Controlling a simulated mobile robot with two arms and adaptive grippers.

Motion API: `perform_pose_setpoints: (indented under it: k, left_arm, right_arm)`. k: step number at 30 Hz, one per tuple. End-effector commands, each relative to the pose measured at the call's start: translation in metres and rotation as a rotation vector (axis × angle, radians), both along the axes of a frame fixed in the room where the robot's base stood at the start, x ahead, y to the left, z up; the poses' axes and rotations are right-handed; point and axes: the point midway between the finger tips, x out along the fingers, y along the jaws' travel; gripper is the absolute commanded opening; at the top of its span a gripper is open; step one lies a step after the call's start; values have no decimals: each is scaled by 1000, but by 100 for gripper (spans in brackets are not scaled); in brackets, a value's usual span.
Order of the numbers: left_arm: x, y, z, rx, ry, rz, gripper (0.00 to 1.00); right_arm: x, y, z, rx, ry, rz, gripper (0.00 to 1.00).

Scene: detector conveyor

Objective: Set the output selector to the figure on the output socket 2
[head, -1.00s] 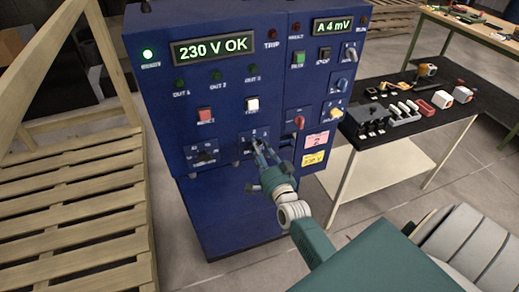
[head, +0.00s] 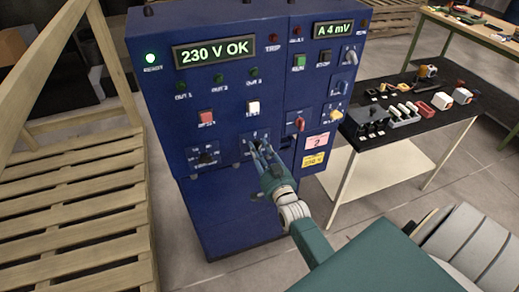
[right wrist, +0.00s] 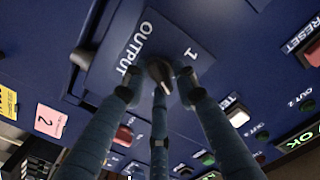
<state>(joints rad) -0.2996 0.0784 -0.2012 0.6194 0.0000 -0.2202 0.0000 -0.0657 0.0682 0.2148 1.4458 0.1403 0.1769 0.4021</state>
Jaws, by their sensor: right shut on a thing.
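My right gripper (head: 258,146) is at the lower middle of the blue cabinet's front, on the output selector. In the right wrist view its several fingers (right wrist: 160,82) are closed around the dark selector knob (right wrist: 160,70). The printed word OUTPUT and a figure 1 show on the plate beside the knob. The fingers partly cover the scale, and I cannot tell which figure the knob points to. A pink label (head: 317,141) with a 2 is to the right of the selector; it also shows in the right wrist view (right wrist: 50,121). My left gripper is not in view.
A red rotary handle (head: 299,124) is close to the right of my gripper, above the pink label. A yellow 230 V label (head: 314,160) is below it. White (head: 253,107) and red (head: 206,117) buttons are above. A dark-topped table (head: 400,135) stands at right.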

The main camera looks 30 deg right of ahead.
Motion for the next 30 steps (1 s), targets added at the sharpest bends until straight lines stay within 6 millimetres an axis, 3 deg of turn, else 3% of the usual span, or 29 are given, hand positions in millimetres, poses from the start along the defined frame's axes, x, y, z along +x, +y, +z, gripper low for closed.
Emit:
perform_pose_setpoints:
  k: [15, 30]
  left_arm:
    - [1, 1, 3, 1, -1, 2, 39]
    - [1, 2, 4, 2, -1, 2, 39]
  right_arm:
    - [-3, -2, -5, -359, 103, -3, 2]
    - [-3, -3, -4, -447, 123, -4, 2]
